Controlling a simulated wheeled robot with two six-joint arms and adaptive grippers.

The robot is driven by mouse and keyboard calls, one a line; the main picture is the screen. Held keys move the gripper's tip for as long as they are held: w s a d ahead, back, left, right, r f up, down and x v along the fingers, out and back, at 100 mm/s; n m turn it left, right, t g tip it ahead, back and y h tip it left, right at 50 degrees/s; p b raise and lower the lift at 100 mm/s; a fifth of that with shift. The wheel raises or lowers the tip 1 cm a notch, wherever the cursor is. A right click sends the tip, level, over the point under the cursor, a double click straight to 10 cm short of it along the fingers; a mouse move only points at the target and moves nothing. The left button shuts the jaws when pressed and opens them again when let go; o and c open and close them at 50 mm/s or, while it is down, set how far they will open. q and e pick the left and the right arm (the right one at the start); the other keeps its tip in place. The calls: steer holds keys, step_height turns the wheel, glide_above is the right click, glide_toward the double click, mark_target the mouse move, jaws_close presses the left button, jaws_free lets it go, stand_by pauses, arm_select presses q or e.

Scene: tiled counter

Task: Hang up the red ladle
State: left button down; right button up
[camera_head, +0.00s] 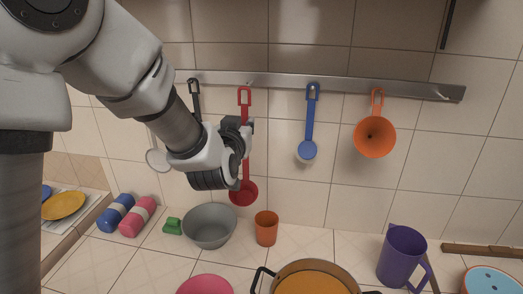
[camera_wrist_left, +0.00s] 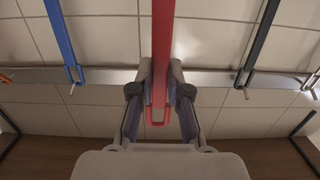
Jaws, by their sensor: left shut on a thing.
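The red ladle (camera_head: 243,192) is upright against the tiled wall, bowl down. Its looped handle end overlaps the metal rail (camera_head: 420,90) in the head view. My left gripper (camera_head: 243,135) is shut on its handle, partway between loop and bowl, and hides part of it. In the left wrist view the red handle (camera_wrist_left: 163,40) runs between the fingers of the left gripper (camera_wrist_left: 160,90), and its loop shows past the rail. I cannot tell whether the loop is on a hook. My right gripper is not in view.
A blue ladle (camera_head: 308,150) and an orange funnel (camera_head: 374,137) hang to the right, a dark-handled utensil (camera_head: 195,88) to the left. Below are a grey bowl (camera_head: 210,226), orange cup (camera_head: 266,228), pot (camera_head: 314,277) and purple jug (camera_head: 402,257).

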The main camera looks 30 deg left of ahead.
arm_select(q)
steer(key=shift+w+a+r+p, duration=0.35)
steer(key=shift+w+r, duration=0.05)
steer(key=shift+w, duration=0.2)
steer(key=shift+t, duration=0.3)
steer(key=shift+p+x, duration=0.75)
steer(key=shift+x, duration=2.2)
steer(key=shift+w+a+f+b, duration=0.2)
steer(key=shift+w+f+b, duration=0.3)
steer(key=shift+w+f, duration=0.1)
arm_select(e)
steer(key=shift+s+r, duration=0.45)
arm_select(q)
steer(key=shift+s, duration=0.1)
